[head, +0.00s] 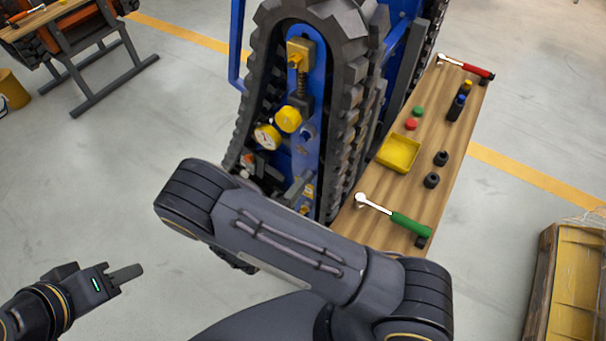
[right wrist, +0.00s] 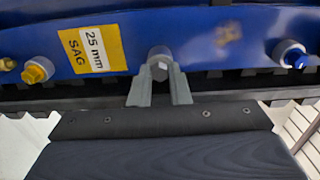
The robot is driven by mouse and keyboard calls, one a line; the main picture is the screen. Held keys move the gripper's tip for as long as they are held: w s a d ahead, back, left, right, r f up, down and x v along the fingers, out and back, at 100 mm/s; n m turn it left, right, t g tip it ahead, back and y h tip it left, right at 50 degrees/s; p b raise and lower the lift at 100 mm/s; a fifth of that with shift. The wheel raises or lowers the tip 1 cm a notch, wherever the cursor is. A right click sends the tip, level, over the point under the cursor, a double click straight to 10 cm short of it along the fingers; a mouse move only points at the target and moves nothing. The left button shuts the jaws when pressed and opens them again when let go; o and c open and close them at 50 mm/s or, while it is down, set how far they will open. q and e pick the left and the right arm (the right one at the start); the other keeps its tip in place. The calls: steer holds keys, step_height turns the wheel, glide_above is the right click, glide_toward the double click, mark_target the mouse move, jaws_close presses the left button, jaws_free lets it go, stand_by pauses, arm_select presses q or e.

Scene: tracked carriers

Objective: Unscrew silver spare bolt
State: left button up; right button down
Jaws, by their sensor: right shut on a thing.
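The silver bolt (right wrist: 159,64) sticks out of the blue panel (right wrist: 205,50) in the right wrist view, with its hex head towards the camera. My right gripper (right wrist: 160,78) is shut on the bolt, one grey finger on each side of it. The bolt is still at the panel. In the head view my right arm hides most of this gripper, and I cannot make out the bolt clearly. My left gripper (head: 127,273) is out to the lower left, away from everything. Its fingers overlap in this view, so its opening does not show.
A yellow bolt (right wrist: 38,70), a yellow "25 mm SAG" label (right wrist: 92,50) and a blue bolt (right wrist: 290,54) flank the silver one. The rubber track (head: 350,75) surrounds the panel. A wooden bench (head: 455,135) holds a yellow tray (head: 398,153) and a green-handled ratchet (head: 408,224).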

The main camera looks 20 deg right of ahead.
steer(key=shift+n, duration=0.7)
steer(key=n+p, duration=0.2)
steer(key=n, duration=0.7)
steer(key=shift+n, duration=0.3)
steer(key=c, duration=1.5)
jaws_free()
